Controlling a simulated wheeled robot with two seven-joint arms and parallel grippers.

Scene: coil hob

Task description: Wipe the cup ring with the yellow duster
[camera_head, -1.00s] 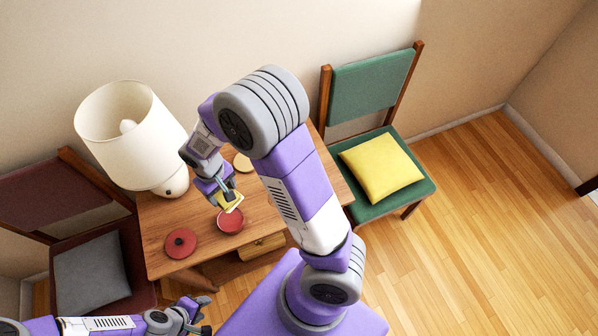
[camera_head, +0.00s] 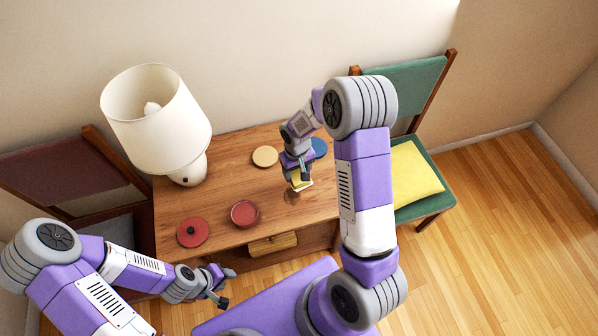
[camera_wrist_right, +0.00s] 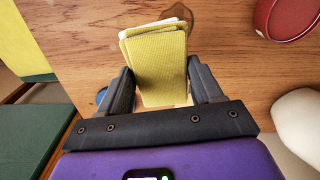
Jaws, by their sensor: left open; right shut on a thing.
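My right gripper (camera_head: 298,173) is shut on the yellow duster (camera_head: 301,183) over the right part of the wooden table. In the right wrist view the duster (camera_wrist_right: 158,65) is a folded, pale-edged pad between the two fingers of my right gripper (camera_wrist_right: 160,85). The cup ring (camera_head: 291,197) is a brown mark beside the duster, nearer the table's front. In the wrist view the cup ring (camera_wrist_right: 188,18) lies just beyond the duster's end, partly hidden by it. I cannot tell whether the duster touches the table. My left gripper (camera_head: 222,286) is open and empty in front of the table.
A red bowl (camera_head: 245,214) and a red disc with a dark knob (camera_head: 193,232) are left of the ring. A cream disc (camera_head: 265,156) and a blue disc (camera_head: 319,148) lie behind. A lamp (camera_head: 160,125) stands at back left. Chairs flank the table.

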